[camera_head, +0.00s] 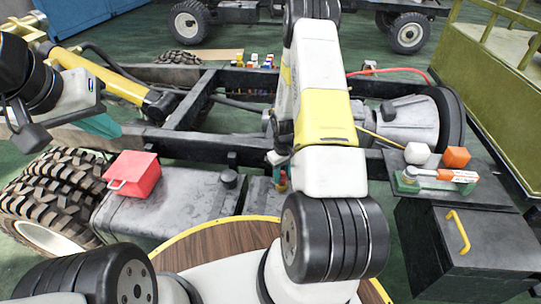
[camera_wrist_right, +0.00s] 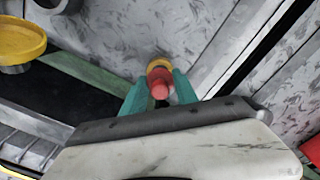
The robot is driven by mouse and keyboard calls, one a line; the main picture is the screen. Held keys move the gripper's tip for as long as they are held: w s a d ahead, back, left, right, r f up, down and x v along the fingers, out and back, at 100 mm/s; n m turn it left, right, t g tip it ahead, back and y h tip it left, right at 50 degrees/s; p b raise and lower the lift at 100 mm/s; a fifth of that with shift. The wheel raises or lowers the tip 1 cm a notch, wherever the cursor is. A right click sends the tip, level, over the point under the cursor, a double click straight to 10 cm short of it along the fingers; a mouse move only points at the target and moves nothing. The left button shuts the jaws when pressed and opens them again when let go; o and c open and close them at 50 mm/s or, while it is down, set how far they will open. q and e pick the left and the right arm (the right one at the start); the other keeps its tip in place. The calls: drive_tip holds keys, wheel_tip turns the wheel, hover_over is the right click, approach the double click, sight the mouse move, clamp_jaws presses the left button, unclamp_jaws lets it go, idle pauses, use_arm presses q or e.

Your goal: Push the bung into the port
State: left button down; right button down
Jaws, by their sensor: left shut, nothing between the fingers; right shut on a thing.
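My right gripper (camera_head: 281,172) points down beside the chassis rail, mostly hidden behind my arm in the head view. In the right wrist view its teal fingers (camera_wrist_right: 158,92) are shut on the red bung (camera_wrist_right: 160,82). A yellow ring (camera_wrist_right: 158,64) shows at the bung's far end; whether it is part of the bung or the port's rim I cannot tell. How far the bung sits in a port is hidden. My left gripper (camera_head: 103,126) is shut and empty, over the rail at the left.
A red box (camera_head: 133,170) with a handle sits on the grey tank (camera_head: 165,205). A black box (camera_head: 470,245) with a yellow handle stands below.

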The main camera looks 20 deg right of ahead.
sight(282, 172)
drive_tip(key=shift+f, duration=1.05)
drive_tip(key=c, duration=0.9)
unclamp_jaws()
drive_tip(key=shift+r, duration=0.1)
wheel_tip(282, 172, up, 8)
drive_tip(key=shift+f, duration=0.2)
